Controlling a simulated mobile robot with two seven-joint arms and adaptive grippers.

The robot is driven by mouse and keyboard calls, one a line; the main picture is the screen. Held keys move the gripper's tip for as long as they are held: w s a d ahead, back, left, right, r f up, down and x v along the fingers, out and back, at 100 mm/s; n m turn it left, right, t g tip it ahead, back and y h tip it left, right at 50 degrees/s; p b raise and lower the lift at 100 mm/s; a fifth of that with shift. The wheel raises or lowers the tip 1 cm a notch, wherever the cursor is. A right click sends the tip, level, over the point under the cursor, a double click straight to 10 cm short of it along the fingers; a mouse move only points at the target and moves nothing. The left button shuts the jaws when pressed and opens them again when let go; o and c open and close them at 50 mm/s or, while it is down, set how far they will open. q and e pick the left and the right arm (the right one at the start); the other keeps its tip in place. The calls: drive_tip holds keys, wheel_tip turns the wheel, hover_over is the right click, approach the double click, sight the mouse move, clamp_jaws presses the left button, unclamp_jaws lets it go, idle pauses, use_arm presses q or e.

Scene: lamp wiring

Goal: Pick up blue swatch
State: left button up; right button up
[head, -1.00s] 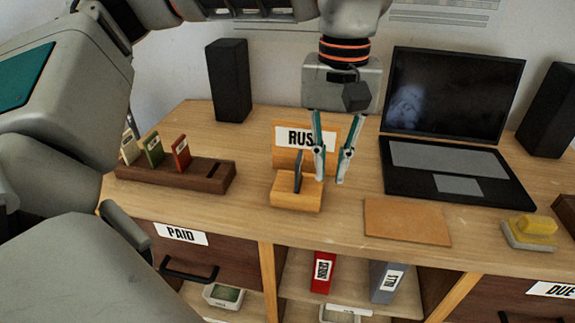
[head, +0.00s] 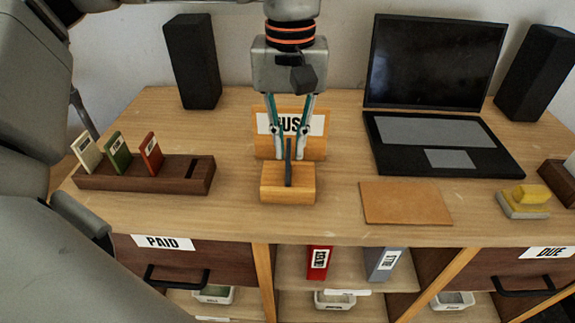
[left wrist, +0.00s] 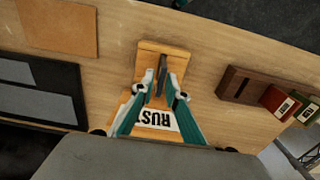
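The swatch (head: 288,170) is thin and stands upright, edge-on, in the slot of a light wooden stand (head: 270,193) with a RUSH sign behind it. It looks dark grey-blue here; its face is turned away. My left gripper (head: 288,157) points down over the stand. Its two teal fingers are apart, one on each side of the swatch. In the left wrist view, the swatch (left wrist: 161,82) lies between the open fingertips (left wrist: 162,90), with a gap visible. Whether either finger touches it cannot be told. My right gripper is not in view.
A dark wooden rack (head: 140,178) on the left holds cream, green and red swatches, with an empty slot at its right end. A laptop (head: 440,120), a brown mat (head: 405,203) and a yellow sponge (head: 530,195) are to the right. Speakers stand at the back.

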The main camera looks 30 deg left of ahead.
sight(288, 164)
use_arm(q)
wheel_tip(288, 164, down, 5)
drive_tip(key=shift+a, duration=0.1)
clamp_jaws()
drive_tip(key=shift+r, duration=0.2)
